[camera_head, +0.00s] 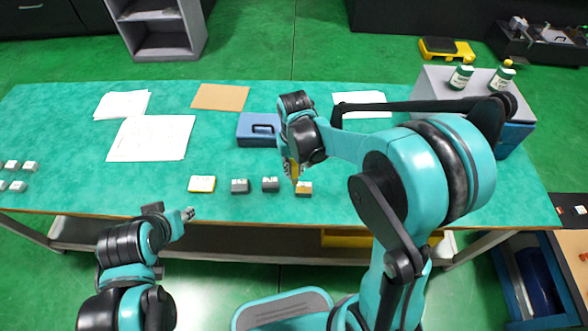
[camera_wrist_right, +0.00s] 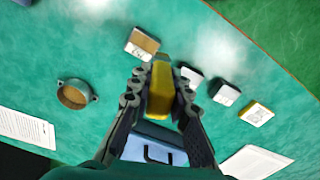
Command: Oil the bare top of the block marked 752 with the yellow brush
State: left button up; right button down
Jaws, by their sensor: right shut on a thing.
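My right gripper (camera_head: 292,166) is shut on the yellow brush (camera_wrist_right: 160,92), above the front of the table. The brush also shows in the head view (camera_head: 294,174), close above the brown-topped block (camera_head: 304,188). In the right wrist view that block (camera_wrist_right: 142,44) lies just beyond and left of the brush tip; contact cannot be told. Its label is too small to read surely. Two grey blocks (camera_head: 270,184) (camera_head: 240,186) stand to its left. A yellow-edged block (camera_head: 202,184) is farther left. My left gripper (camera_head: 187,214) is at the table's front edge, its jaw opening unclear.
A round cup (camera_wrist_right: 75,95) with brown contents shows in the right wrist view. A blue case (camera_head: 259,130), papers (camera_head: 152,138) and a brown sheet (camera_head: 220,97) lie behind. Several small blocks (camera_head: 20,165) stand far left.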

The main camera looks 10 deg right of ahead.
jog(key=shift+r, duration=0.4)
jog(key=shift+r+p, duration=1.25)
jog(key=shift+r, duration=0.35)
jog(key=shift+f, duration=0.1)
